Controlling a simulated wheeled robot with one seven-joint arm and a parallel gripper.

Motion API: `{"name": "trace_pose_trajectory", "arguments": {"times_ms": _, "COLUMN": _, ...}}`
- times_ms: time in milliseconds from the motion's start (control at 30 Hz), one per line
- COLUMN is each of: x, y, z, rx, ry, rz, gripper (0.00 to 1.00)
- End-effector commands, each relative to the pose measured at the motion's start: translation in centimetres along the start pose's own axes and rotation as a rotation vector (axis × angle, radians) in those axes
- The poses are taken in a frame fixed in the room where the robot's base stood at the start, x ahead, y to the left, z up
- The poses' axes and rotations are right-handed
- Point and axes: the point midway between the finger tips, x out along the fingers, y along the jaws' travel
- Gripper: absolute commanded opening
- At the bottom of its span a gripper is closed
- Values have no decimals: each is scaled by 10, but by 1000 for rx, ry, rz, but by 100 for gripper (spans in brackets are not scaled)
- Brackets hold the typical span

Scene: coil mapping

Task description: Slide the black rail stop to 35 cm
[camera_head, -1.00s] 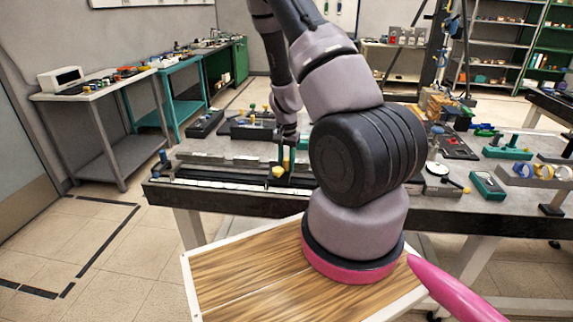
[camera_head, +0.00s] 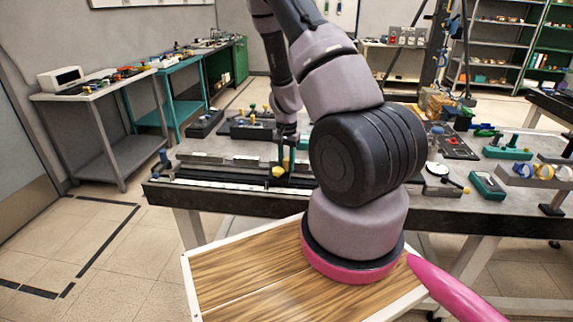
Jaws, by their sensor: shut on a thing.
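My gripper (camera_head: 287,148) points down over the near left part of the workbench. It is shut on a dark upright piece, which seems to be the black rail stop (camera_head: 291,180), with yellow parts at its side. The stop stands on the black rail (camera_head: 225,181) that runs along the near edge of the bench. A whitish scale strip (camera_head: 220,186) lies along the rail's front; its marks are too small to read. My arm hides the right part of the rail and some of the stop.
The workbench (camera_head: 440,210) also holds a dark tray with coloured knobs (camera_head: 252,130) behind the rail. A green fixture (camera_head: 508,150) and a small green box (camera_head: 487,185) are on the right. A blue-topped post (camera_head: 163,160) stands at the rail's left end.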

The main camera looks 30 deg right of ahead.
Motion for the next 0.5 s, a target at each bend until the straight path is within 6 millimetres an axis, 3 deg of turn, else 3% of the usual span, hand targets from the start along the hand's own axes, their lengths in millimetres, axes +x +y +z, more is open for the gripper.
{"name": "trace_pose_trajectory", "arguments": {"times_ms": 300, "x": -1, "y": -44, "z": 11, "rx": -3, "ry": 3, "rz": -3, "gripper": 0}}
{"name": "trace_pose_trajectory", "arguments": {"times_ms": 500, "x": -1, "y": -49, "z": 12, "rx": 0, "ry": 2, "rz": -2, "gripper": 0}}
